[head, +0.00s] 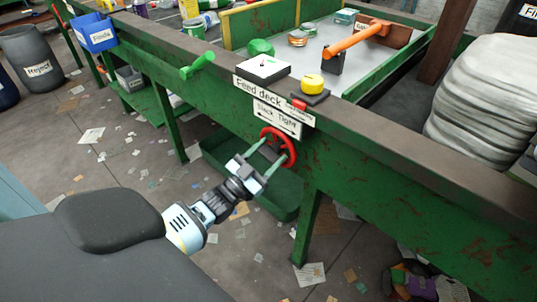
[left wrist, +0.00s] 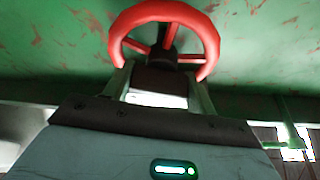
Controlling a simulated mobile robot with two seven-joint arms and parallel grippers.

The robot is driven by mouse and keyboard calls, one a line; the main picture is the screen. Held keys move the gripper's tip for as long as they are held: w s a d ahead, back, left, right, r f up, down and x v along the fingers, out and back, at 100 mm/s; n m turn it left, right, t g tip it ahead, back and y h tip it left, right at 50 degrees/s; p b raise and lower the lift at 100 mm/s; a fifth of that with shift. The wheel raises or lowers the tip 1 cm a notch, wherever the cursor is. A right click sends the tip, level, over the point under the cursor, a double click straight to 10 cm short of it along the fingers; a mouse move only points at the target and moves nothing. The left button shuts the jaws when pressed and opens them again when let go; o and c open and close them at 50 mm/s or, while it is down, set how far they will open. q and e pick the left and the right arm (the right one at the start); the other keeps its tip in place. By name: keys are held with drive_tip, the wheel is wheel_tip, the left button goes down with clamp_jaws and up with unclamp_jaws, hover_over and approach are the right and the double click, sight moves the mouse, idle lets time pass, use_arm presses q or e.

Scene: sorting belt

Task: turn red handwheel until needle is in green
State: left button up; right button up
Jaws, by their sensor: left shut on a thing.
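The red handwheel (head: 289,146) is mounted on the green side wall of the deck, below the Slack/Tight sign (head: 277,119). My left gripper (head: 269,155) is shut on the handwheel. In the left wrist view, the fingers of my left gripper (left wrist: 160,82) sit at the lower left and lower right of the handwheel's rim (left wrist: 165,12), with its spokes and dark hub between and above them. The white gauge (head: 262,67) lies on the deck's edge above the wheel. Its needle and any green zone are too small to read. My right gripper is out of view.
A yellow button (head: 312,83) and a green lever (head: 198,65) are on the deck edge. A green bin (head: 225,163) is under the deck. Paper scraps litter the floor. White sacks (head: 487,95) are at the right.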

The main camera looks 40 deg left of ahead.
use_arm(q)
drive_tip(key=shift+m, duration=0.3)
drive_tip(key=o, duration=0.7)
drive_tip(key=v, duration=0.8)
